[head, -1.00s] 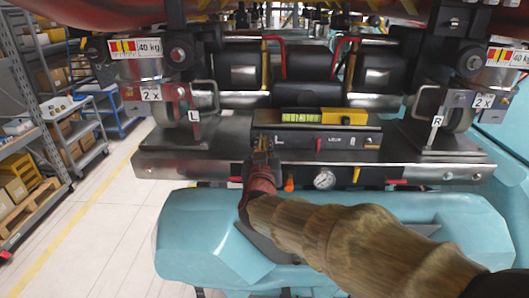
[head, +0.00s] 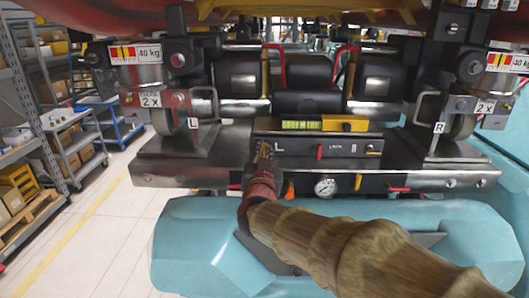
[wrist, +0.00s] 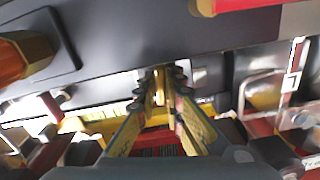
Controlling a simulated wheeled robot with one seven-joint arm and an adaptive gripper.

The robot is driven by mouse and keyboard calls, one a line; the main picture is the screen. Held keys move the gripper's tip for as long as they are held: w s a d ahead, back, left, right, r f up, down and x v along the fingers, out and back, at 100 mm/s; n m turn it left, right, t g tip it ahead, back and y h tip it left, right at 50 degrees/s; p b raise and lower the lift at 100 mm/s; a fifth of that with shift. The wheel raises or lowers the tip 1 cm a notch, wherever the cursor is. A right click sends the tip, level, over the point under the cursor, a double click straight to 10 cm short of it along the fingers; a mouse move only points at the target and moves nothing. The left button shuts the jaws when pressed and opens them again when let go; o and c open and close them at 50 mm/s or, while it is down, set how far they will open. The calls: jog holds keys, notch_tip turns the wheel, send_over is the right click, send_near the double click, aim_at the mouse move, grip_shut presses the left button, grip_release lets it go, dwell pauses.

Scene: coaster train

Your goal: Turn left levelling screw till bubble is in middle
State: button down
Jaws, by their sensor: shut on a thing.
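A yellow spirit level with a bright green vial (head: 301,125) lies on top of the dark control panel (head: 340,148). The bubble is too small for me to place within the vial. In the wrist view, my gripper's fingers (wrist: 158,88) are closed around a small brass-coloured piece, the left levelling screw (wrist: 159,86). The fingers hide most of the screw, and in the head view it is hidden behind the gripper.
A red lever (head: 319,151), a round gauge (head: 325,187) and an orange handle (head: 292,189) are close to the right of my gripper. Wheels and metal brackets stand on both sides, marked L (head: 194,123) and R (head: 438,128). Shelving with boxes (head: 40,150) is at far left.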

jog(key=c, duration=2.2)
grip_release()
jog(key=shift+f, duration=0.1)
jog(key=s, duration=1.2)
jog(key=shift+a, duration=0.25)
